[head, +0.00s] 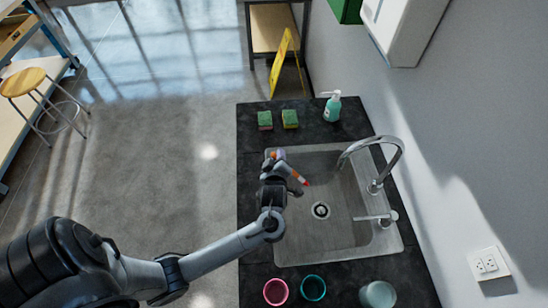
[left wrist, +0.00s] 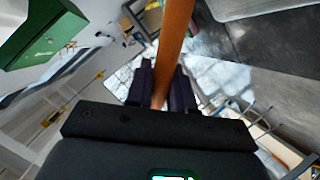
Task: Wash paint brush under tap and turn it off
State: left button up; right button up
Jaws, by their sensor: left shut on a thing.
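My left gripper (head: 279,165) is shut on the paint brush (head: 299,178) above the left part of the sink (head: 340,239). In the head view only short orange and red parts of the brush show beside the gripper. In the left wrist view, the brush's orange-brown handle (left wrist: 175,40) runs up from between the dark fingers (left wrist: 160,88). The chrome tap (head: 386,142) arches over the sink from the right, its spout to the right of the brush. Its lever (head: 376,217) lies toward the sink. I cannot make out a water stream. My right gripper is not in view.
Two green-topped sponges (head: 265,120) (head: 290,118) and a soap bottle (head: 332,107) stand behind the sink. A pink cup (head: 276,291), a teal cup (head: 313,288) and a pale jar (head: 377,295) stand in front. A wall bounds the right side.

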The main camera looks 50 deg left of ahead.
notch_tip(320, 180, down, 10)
jog(key=b, duration=0.9)
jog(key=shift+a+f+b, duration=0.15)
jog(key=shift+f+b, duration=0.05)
jog(key=shift+b, duration=0.1)
pick_arm(q)
jog(key=w+d+f+b, duration=0.1)
jog(key=w+d+f, duration=0.1)
jog(key=f, duration=0.3)
jog(key=w+d+f, duration=0.3)
jog(key=w+f, duration=0.1)
jog(key=f, duration=0.2)
jog(key=shift+w+d+f+b, duration=0.15)
jog(key=shift+w+f+b, duration=0.05)
jog(key=shift+w+b, duration=0.2)
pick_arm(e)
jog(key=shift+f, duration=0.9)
